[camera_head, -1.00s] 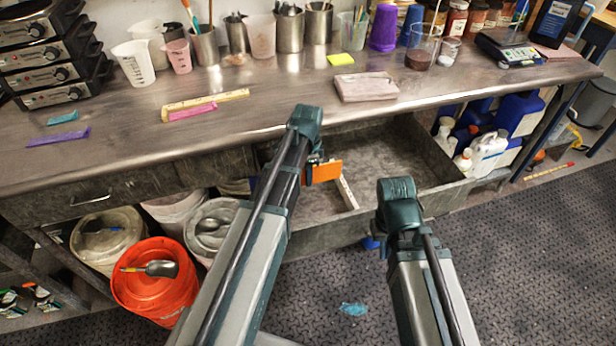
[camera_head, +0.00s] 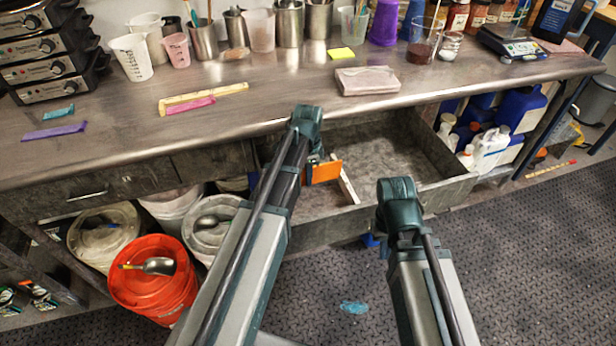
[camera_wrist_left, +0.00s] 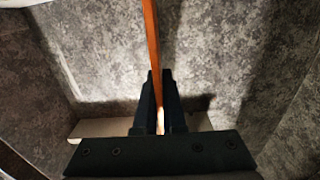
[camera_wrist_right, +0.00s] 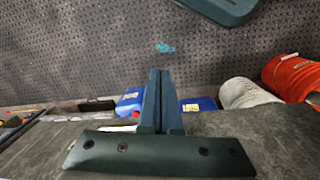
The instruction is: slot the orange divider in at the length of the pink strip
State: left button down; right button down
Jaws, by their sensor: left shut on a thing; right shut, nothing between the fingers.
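The orange divider (camera_head: 323,172) is held upright in the open drawer (camera_head: 400,165). My left gripper (camera_head: 314,160) is shut on it; in the left wrist view the divider (camera_wrist_left: 152,45) runs edge-on from between the fingers (camera_wrist_left: 159,100). A pale strip-like wall (camera_head: 347,186) stands in the drawer beside the divider; I cannot tell whether they touch. The pink strip (camera_head: 191,106) lies on the bench against a yellow ruler (camera_head: 205,97). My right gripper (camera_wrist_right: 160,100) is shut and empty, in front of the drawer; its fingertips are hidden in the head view.
Purple (camera_head: 54,132) and teal (camera_head: 58,114) strips lie on the bench at left. A wrapped block (camera_head: 367,80) and a yellow pad (camera_head: 341,54) lie behind the drawer. Buckets, one orange (camera_head: 153,285), stand below at left. The drawer's right part is empty.

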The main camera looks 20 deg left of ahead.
pick_arm(q)
jog(key=shift+f+b, duration=1.05)
jog(key=shift+f, duration=0.15)
jog(key=c, duration=0.9)
grip_release()
jog(key=shift+r, duration=0.15)
notch_tip(320, 180, up, 14)
jog(key=p, duration=1.4)
jog(key=shift+f, duration=0.2)
jog(key=s+d+r+n, duration=0.1)
jog(key=s+d+n, duration=0.1)
jog(key=s+d, duration=0.2)
jog(key=s+d+n+p, duration=0.1)
jog(key=s+d+n, duration=0.2)
jog(key=s+d, duration=0.2)
jog(key=s+d+r+n+y+p, duration=0.1)
jog(key=s+d, duration=0.3)
jog(key=s, duration=0.5)
jog(key=shift+s+d+r+n, duration=0.2)
jog(key=shift+r+n, duration=0.15)
jog(key=shift+n, duration=0.35)
